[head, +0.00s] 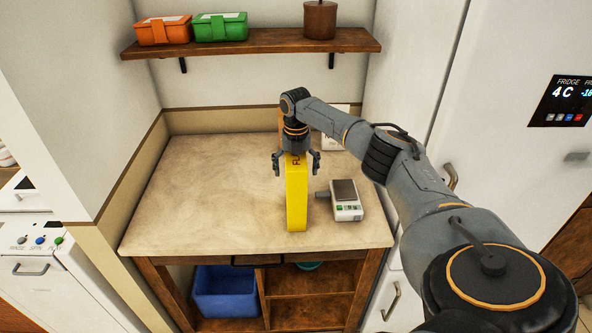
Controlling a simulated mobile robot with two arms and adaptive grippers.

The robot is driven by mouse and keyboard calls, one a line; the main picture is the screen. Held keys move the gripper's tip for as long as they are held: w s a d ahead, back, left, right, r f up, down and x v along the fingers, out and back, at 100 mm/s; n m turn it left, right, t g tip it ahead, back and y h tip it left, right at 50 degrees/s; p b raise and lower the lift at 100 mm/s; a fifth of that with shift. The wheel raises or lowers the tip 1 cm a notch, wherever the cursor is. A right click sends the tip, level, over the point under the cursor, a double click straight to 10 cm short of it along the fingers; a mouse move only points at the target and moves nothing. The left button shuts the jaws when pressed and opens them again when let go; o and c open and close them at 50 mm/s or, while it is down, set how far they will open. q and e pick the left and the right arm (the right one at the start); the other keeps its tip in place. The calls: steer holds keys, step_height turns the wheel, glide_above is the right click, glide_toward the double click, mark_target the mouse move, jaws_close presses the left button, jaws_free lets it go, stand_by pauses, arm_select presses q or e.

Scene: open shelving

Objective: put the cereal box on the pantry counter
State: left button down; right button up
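The yellow cereal box (297,200) stands upright on the beige pantry counter (205,190), a little right of the counter's middle, with its narrow side toward me. Its upper end is partly hidden under my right gripper (296,168). That gripper points down over the box from above. Its two fingers are spread, one on each side of the box, and a small gap shows between each finger and the box. My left gripper is not in view.
A small scale (346,205) stands on the counter close to the box's right. A wooden shelf (270,41) above holds an orange container (163,32), a green container (220,28) and a brown canister (320,20). The counter's left half is clear. A blue bin (226,295) sits below.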

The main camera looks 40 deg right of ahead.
step_height(320, 180, up, 11)
steer(key=b, duration=0.3)
steer(key=shift+b, duration=0.35)
steer(key=shift+r, duration=0.55)
steer(key=shift+f, duration=0.1)
